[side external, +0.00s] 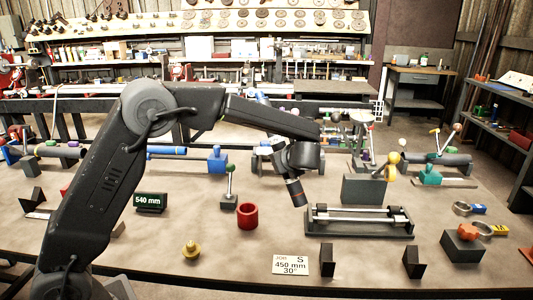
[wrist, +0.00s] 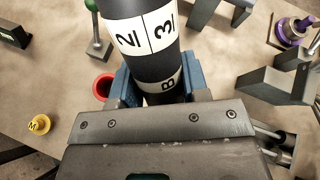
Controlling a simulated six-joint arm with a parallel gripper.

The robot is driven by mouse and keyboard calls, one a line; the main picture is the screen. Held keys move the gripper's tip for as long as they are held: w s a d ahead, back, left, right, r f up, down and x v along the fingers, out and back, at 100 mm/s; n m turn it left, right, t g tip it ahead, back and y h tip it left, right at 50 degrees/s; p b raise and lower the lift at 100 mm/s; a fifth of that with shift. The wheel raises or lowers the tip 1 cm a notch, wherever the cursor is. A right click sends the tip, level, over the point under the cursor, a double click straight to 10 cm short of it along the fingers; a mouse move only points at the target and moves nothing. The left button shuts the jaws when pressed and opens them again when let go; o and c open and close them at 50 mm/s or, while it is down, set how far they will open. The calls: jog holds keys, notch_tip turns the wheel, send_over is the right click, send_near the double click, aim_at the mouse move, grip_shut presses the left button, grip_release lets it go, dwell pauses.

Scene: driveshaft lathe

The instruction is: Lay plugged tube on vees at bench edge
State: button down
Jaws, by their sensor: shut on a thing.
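In the wrist view the blue-grey jaws of my gripper (wrist: 160,85) are shut around a dark tube (wrist: 146,48). White labels on it show 2, 3 and B. The tube runs from the jaws to the top edge of the picture, and my gripper body hides its lower part. In the side view the end of my arm hangs above the middle of the bench; I cannot clearly make out the tube or jaws there. Two black vee blocks, one left (side external: 327,258) and one right (side external: 413,262), stand apart near the front bench edge. Nothing lies across them.
A job card (side external: 290,265) reads S, 450 mm, 30°. A fixture with bright rods (side external: 360,220) stands behind the vees. A red ring (side external: 247,215), a yellow knobbed piece (side external: 191,250) and a 540 mm display (side external: 150,201) stand left. A red-topped block (side external: 463,245) stands right.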

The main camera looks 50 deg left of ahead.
jog(key=w+d+f+n+h, duration=0.1)
jog(key=d+f+n+h, duration=0.1)
jog(key=d, duration=0.7)
jog(key=w+d+f+n+g+h, duration=0.1)
jog(key=d+n, duration=0.4)
jog(key=d, duration=0.5)
jog(key=w+d+f+n+h, duration=0.3)
jog(key=d+n+h, duration=0.1)
jog(key=d, duration=0.6)
jog(key=shift+w+f+g, duration=0.2)
jog(key=shift+f+g, duration=0.15)
jog(key=shift+g, duration=0.05)
jog(key=shift+f, duration=4.75)
